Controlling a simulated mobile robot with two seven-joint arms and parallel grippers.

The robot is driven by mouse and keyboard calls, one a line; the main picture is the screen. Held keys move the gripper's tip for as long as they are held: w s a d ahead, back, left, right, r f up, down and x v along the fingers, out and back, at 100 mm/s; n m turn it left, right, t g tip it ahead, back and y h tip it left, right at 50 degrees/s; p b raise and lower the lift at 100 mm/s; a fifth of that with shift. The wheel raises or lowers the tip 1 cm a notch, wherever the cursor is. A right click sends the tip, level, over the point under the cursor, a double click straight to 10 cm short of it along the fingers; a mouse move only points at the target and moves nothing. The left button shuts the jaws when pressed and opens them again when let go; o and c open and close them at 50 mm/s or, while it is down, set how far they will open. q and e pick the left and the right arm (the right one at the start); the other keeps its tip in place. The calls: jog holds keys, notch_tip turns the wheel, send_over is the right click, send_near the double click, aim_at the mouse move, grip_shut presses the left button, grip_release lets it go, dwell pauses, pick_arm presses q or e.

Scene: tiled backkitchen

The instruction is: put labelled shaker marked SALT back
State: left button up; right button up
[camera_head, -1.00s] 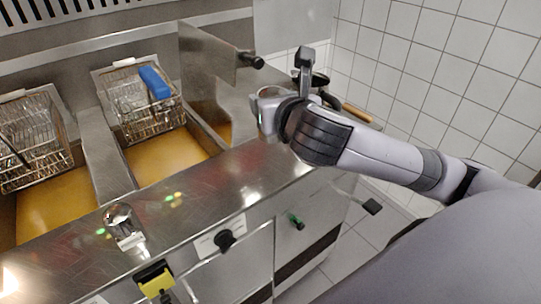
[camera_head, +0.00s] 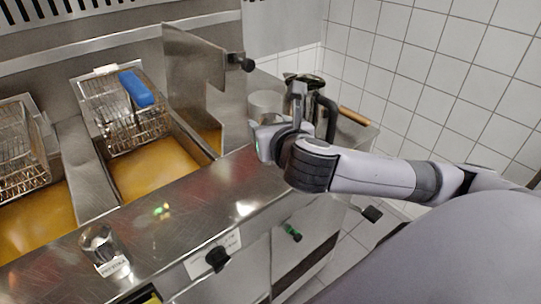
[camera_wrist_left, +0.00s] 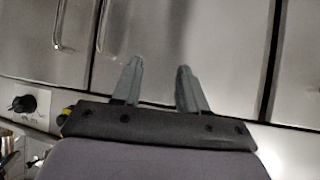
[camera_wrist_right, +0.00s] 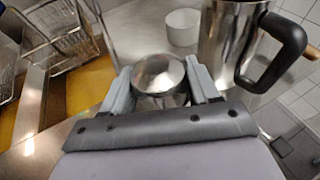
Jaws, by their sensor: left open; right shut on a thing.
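My right gripper (camera_wrist_right: 160,82) is shut on a glass shaker with a domed metal top (camera_wrist_right: 160,74), as the right wrist view shows. No label shows on the held shaker, so I cannot read whether it says SALT. In the head view my right gripper (camera_head: 272,138) is over the right part of the steel counter and hides most of the shaker. A second, similar shaker (camera_head: 101,243) stands upright on the front left of the counter with a white label too small to read surely. My left gripper (camera_wrist_left: 158,80) is open and empty before steel cabinet doors.
A metal jug (camera_head: 300,92) with a black handle and a white cup (camera_head: 264,104) stand behind the right gripper. Fryer wells with oil and wire baskets (camera_head: 125,112) lie to the left. Counter between the shakers is clear.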

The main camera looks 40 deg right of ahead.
jog(key=shift+f+b, duration=0.45)
jog(key=shift+f, duration=2.65)
jog(key=shift+f, duration=0.2)
jog(key=o, duration=1.1)
jog(key=shift+o, duration=0.2)
jog(key=shift+r, duration=0.2)
